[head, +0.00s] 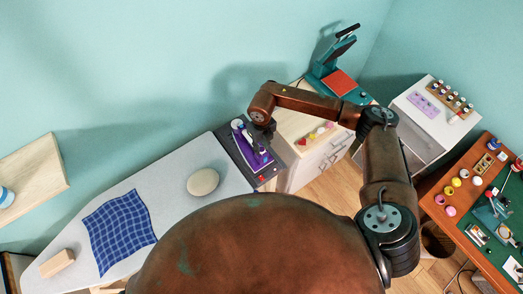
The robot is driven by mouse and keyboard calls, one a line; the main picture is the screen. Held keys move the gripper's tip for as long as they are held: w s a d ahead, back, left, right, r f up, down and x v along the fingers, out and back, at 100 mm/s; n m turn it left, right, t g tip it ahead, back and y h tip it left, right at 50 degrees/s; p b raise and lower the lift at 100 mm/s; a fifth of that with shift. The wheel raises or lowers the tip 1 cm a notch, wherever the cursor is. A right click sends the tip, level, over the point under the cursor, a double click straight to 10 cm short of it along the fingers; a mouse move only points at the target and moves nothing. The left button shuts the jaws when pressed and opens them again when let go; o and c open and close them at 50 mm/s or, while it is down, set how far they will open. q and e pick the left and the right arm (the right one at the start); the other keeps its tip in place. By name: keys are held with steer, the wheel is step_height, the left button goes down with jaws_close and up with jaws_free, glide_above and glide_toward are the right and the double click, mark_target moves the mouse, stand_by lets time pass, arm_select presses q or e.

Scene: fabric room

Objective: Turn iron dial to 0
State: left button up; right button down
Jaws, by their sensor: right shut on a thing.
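A purple and white iron (248,143) rests on a dark grey stand (229,146) at the right end of the ironing board (165,178). My right gripper (265,142) reaches down over the iron from the upper right and is shut on part of it, which looks like the dial. The dial is mostly hidden by the gripper, and its setting is too small to read. A small red spot shows on the stand near its front edge. My left gripper is not in view.
A blue checked cloth (119,231), a beige oval pad (203,182) and a wooden block (57,263) lie on the board. A white cabinet (312,165) stands right of the iron, with a teal heat press (338,75) behind. A worktable (470,224) is at right.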

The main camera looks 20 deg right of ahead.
steer(key=n+b, duration=0.4)
steer(key=b, duration=0.1)
steer(key=n+b, duration=0.9)
steer(key=b, duration=0.1)
steer(key=shift+f+n, duration=0.25)
steer(key=shift+n, duration=0.15)
steer(key=n+b, duration=0.4)
steer(key=shift+r+n+b, duration=0.2)
steer(key=shift+n+b, duration=1.2)
steer(key=shift+n, duration=0.8)
steer(key=c, duration=1.6)
jaws_free()
steer(key=shift+r, duration=0.1)
